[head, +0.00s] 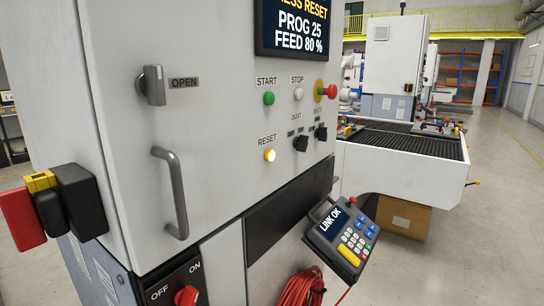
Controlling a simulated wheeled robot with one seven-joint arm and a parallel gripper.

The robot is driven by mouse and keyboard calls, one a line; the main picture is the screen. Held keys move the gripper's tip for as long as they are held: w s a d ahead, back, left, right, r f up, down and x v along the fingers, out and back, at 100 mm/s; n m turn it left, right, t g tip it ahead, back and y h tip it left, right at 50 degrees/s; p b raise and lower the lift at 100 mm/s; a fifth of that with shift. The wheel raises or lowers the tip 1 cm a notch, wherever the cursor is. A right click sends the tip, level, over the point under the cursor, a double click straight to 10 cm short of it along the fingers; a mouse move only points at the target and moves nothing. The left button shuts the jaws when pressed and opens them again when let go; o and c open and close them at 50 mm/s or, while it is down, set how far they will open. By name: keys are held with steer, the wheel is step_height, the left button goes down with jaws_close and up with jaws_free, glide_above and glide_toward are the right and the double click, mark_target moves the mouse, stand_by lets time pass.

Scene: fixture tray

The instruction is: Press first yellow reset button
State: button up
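The yellow reset button (269,155) is a small round button on the light grey machine panel, under the word RESET and to the left of a black rotary knob. It looks bright, as if lit. The screen (293,28) above shows text ending in RESET, with PROG 25 and FEED 80 %. My gripper is not in view, and nothing covers the button.
Close by are a green START button (268,98), a white STOP button (298,94), a red emergency knob (328,92) and a door handle (171,192). A pendant (340,236) juts out below right. Open floor (478,235) lies to the right.

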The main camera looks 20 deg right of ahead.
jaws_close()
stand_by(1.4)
